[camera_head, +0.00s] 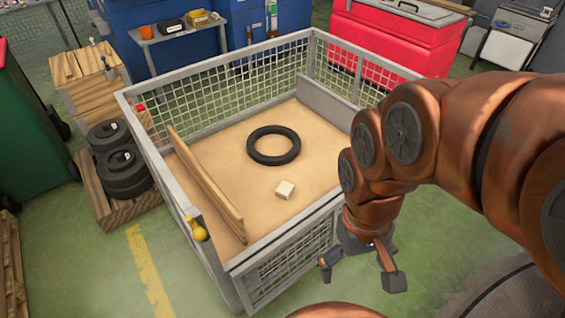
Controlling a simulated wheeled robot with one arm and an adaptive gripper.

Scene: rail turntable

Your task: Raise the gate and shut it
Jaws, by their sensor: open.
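A grey mesh cage (220,95) with a tan floor stands in the middle of the view. A mesh panel (290,265) on its near side looks like the gate. It appears to hang down on the outside, with its top edge near the cage floor; its lower part runs behind my gripper. A yellow latch knob (197,229) sits at the near left corner post. My gripper (360,277) is open and empty, pointing down in front of the panel's right part. I cannot tell whether it touches the panel. My arm hides the cage's right near corner.
Black wheels (122,172) on a pallet stand left. Red bin (395,40) stands behind. The green floor (110,265) at the near left is clear.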

